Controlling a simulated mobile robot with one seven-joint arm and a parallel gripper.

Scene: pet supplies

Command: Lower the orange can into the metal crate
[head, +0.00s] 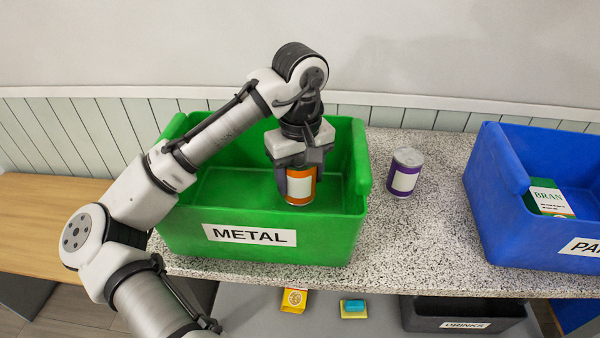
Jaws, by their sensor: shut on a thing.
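The orange can (301,187) has a white label and is upright between the fingers of my gripper (300,180). My gripper points down and is shut on the can. The metal crate (260,232) is a green open bin with a METAL label on its front wall, standing on the speckled counter. The can is over the right part of the crate's opening and seems to be within its walls. I cannot tell whether the can touches the crate's floor. My arm crosses the crate's left side and hides part of its rim.
A purple can (404,172) stands on the speckled counter (430,230) just right of the crate. A blue bin (505,215) farther right holds a green and white box (551,199). Below are a dark DRINKS bin (465,314), a yellow packet (294,300) and a sponge-like block (354,309).

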